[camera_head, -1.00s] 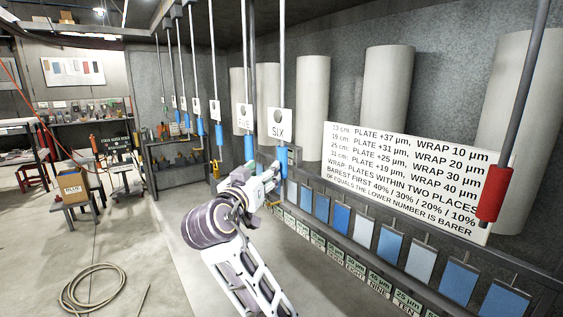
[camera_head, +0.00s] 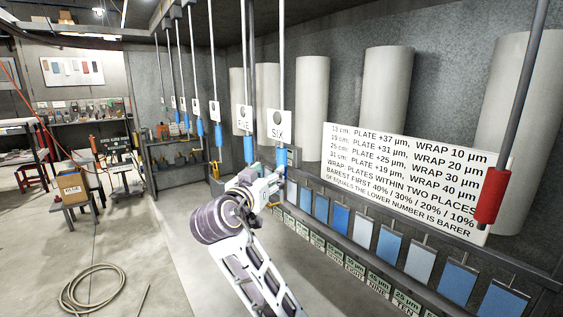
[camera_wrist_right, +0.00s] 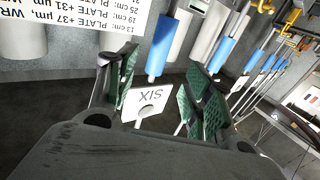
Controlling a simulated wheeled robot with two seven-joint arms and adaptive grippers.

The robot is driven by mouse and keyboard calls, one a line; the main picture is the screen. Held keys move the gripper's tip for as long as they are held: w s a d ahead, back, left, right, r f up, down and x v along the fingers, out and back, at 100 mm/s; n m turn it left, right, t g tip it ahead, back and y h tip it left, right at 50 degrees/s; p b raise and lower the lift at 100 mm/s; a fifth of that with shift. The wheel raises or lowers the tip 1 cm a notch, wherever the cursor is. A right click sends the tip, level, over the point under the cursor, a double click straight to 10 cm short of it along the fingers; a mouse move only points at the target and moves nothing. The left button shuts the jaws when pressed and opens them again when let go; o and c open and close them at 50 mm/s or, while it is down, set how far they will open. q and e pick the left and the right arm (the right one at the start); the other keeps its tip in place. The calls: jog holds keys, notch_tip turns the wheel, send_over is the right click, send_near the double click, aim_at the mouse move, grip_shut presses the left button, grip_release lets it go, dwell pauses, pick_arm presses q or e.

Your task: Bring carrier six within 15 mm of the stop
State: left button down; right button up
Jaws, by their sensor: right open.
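Carrier six hangs on a pale rod; its white SIX tag (camera_head: 280,126) is upright, with a blue sleeve (camera_head: 281,155) just below. My right gripper (camera_head: 277,182) is by the lower end of that sleeve. In the right wrist view the open green-padded fingers (camera_wrist_right: 165,88) stand apart, and the SIX tag (camera_wrist_right: 147,103) appears upside down between them. The blue sleeve (camera_wrist_right: 160,48) shows beyond the tag, and I cannot tell whether a finger touches it. A red sleeve (camera_head: 491,197) on a dark rod hangs at far right; I cannot tell whether it is the stop. My left gripper is not in view.
The FIVE carrier (camera_head: 246,120) hangs close to the left, with several more behind. A lettered white board (camera_head: 400,180) and a rail of blue plates (camera_head: 390,245) line the right wall. A hose (camera_head: 95,290) lies on the floor at left.

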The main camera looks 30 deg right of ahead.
aim_at(280, 163)
jog(key=p+x, duration=0.3)
jog(key=x, duration=0.7)
jog(key=shift+r, duration=0.1)
jog(key=shift+x, duration=0.9)
grip_shut()
